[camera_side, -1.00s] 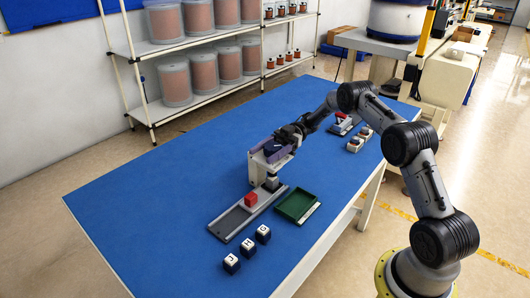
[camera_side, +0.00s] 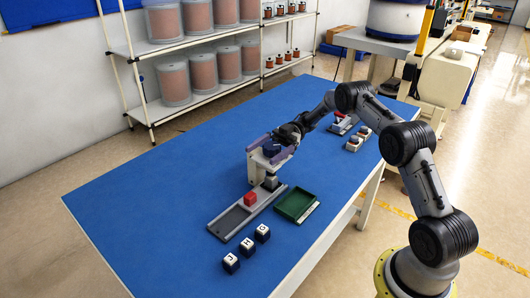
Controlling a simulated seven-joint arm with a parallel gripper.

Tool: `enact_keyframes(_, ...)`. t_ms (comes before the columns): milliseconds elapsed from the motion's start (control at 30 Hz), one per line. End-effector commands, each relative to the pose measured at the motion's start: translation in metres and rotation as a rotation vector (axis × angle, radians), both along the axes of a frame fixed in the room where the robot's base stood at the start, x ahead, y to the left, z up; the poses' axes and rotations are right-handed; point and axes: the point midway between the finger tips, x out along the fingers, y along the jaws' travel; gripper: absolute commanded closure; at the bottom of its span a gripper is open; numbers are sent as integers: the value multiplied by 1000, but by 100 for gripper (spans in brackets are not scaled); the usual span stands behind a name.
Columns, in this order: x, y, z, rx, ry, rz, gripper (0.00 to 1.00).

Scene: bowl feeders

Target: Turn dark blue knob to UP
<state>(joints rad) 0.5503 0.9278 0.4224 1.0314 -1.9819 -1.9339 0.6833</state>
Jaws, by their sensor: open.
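The dark blue knob (camera_side: 271,149) sits on top of a white stand (camera_side: 256,167) near the middle of the blue table. My gripper (camera_side: 268,148) is at the knob, with its purple fingers apart on either side of it. The fingers appear open; whether either one touches the knob cannot be told at this size. The knob's pointing direction and any UP mark are too small to read.
A grey rail (camera_side: 234,220) with a red block (camera_side: 250,199) on it runs in front of the stand. A green tray (camera_side: 296,205) lies to its right. Several dark blue cubes with white tops (camera_side: 247,246) stand in front. The table's left side (camera_side: 150,185) is clear.

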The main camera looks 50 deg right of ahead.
Motion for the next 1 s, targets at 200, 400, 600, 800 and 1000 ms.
enact_keyframes(200,0,-18,0,1,-1,-3,2)
enact_keyframes(400,0,-30,24,-2,-5,1,2)
enact_keyframes(600,0,-30,52,1,2,1,2)
enact_keyframes(800,0,-30,63,0,1,0,2)
enact_keyframes(1000,0,-30,69,0,1,0,2)
